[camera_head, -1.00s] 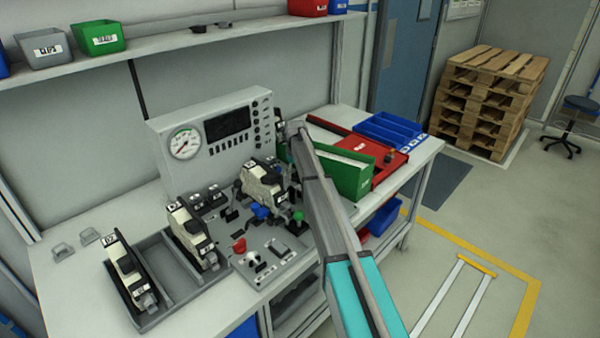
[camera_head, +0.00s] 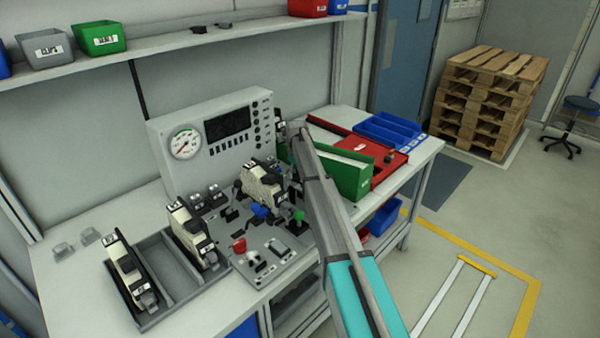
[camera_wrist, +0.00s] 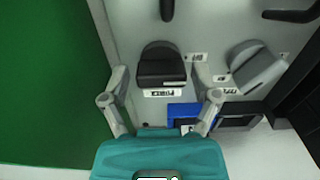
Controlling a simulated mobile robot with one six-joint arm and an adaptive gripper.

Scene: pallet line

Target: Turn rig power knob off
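The power knob (camera_wrist: 162,65), dark and rounded with a label reading POWER below it, is on a grey panel in the wrist view. My gripper (camera_wrist: 160,75) is open. Its two grey fingers stand to the left and right of the knob, with a visible gap on each side. I cannot tell how deep the fingertips reach. In the head view my arm hides most of the gripper, and I cannot make out the power knob there. The test rig (camera_head: 276,247) has a red button, blue and green knobs and a gauge console (camera_head: 222,158) behind.
A second grey knob (camera_wrist: 258,66) sits right of the power knob. A green bin (camera_head: 345,174) stands close beside my gripper and fills the wrist view's left side. A red tray (camera_head: 393,161) and blue bins (camera_head: 380,133) lie right. A grey holder (camera_head: 166,272) with black-and-cream units stands left.

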